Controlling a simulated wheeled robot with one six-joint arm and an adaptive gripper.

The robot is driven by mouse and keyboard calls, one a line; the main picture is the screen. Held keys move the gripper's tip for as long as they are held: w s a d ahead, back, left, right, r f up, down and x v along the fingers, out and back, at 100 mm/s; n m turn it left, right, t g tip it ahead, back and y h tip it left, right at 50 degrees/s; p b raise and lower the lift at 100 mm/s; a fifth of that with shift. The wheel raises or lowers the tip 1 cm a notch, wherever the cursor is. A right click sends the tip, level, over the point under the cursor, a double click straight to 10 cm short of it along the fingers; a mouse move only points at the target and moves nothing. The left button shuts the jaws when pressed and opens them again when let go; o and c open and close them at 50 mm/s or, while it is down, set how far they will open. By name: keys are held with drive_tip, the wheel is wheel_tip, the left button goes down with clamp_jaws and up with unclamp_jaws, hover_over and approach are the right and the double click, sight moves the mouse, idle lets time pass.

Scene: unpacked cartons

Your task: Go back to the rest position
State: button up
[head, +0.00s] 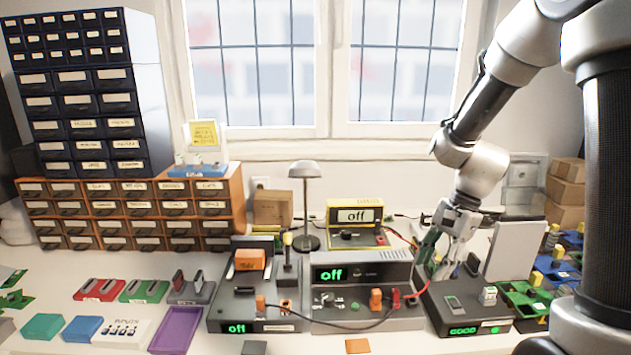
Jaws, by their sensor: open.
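My gripper (448,272) hangs from my arm at the right of the bench, fingers pointing down. It is open, just above the back left part of a black test box (480,318) whose green display reads "GOOD". A green board (428,247) stands close by the left side of the fingers. I cannot tell whether they touch. Small parts sit on the box top, and a grey upright panel (512,250) stands behind it.
Left of the gripper are a grey instrument (362,270) reading "off", a yellow meter (356,216) and a dark station (230,310). A lamp (305,171) stands behind. Green and blue boards (530,298) crowd the right. A purple tray (177,330) lies at the front left.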

drive_tip(key=s+d+r+n+t+h, duration=0.2)
drive_tip(key=s+d+r+n, duration=0.2)
drive_tip(key=s+r+n, duration=0.2)
drive_tip(key=s+d+r+n+t+h, duration=0.1)
drive_tip(key=s+d+r+n+t, duration=0.2)
drive_tip(key=s+r+n, duration=0.3)
drive_tip(key=s+d+r, duration=0.1)
drive_tip(key=s+r, duration=0.3)
drive_tip(key=r, duration=0.1)
drive_tip(key=shift+d+t+h, duration=0.15)
drive_tip(key=shift+t+h, duration=0.15)
drive_tip(key=shift+h, duration=0.1)
